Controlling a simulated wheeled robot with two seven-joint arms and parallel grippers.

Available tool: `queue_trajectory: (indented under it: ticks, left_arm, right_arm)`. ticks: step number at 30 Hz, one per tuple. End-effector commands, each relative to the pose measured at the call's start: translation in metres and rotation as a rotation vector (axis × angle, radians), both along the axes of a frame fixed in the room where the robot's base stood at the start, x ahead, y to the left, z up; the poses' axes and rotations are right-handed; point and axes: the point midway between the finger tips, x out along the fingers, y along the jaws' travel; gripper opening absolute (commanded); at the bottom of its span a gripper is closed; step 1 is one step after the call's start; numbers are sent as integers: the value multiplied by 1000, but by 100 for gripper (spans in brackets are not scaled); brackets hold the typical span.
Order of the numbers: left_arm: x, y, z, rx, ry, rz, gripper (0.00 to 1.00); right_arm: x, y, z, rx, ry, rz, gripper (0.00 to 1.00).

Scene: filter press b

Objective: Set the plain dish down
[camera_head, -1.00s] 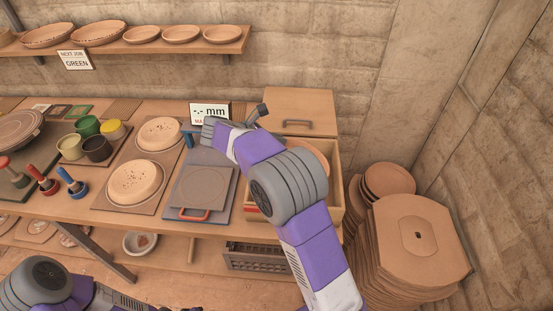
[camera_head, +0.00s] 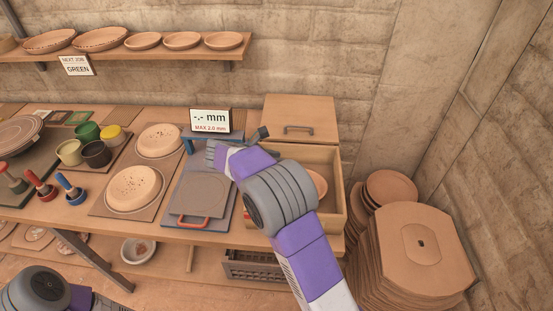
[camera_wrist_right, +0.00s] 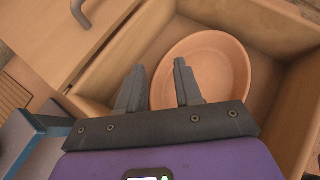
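A smooth, plain terracotta dish (camera_wrist_right: 215,65) lies in an open wooden box (camera_wrist_right: 275,15); the dish (camera_head: 318,184) shows partly past my right arm in the head view. My right gripper (camera_wrist_right: 159,66) is over the box. Its two fingers are apart, with nothing visibly clamped between them. The dish's left rim shows between and beyond the fingers; the fingers appear above it, and I see no contact. In the head view my right wrist hides part of the box and the fingertips. My left arm shows only at the lower left edge; its gripper is out of frame.
A blue gauge stand with a grey plate (camera_head: 203,193) stands left of the box, below the display (camera_head: 210,120). Two speckled dishes (camera_head: 134,188) sit on boards further left. A lid with a handle (camera_head: 298,112) lies behind the box. Stacked boards (camera_head: 418,240) stand right.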

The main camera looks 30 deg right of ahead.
Motion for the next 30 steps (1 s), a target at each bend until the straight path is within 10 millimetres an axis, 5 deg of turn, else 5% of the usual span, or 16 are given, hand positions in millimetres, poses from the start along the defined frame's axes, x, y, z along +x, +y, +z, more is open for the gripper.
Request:
queue_trajectory:
  ticks: [8, 24, 30]
  left_arm:
    - [0, 0, 3, 0, 0, 0, 35]
    - [0, 0, 24, 0, 0, 0, 35]
    - [0, 0, 27, 0, 0, 0, 35]
  right_arm:
    - [0, 2, 4, 0, -1, 1, 35]
    - [-8, 85, 60, -1, -1, 3, 35]
    - [-10, 98, 68, 0, 0, 0, 35]
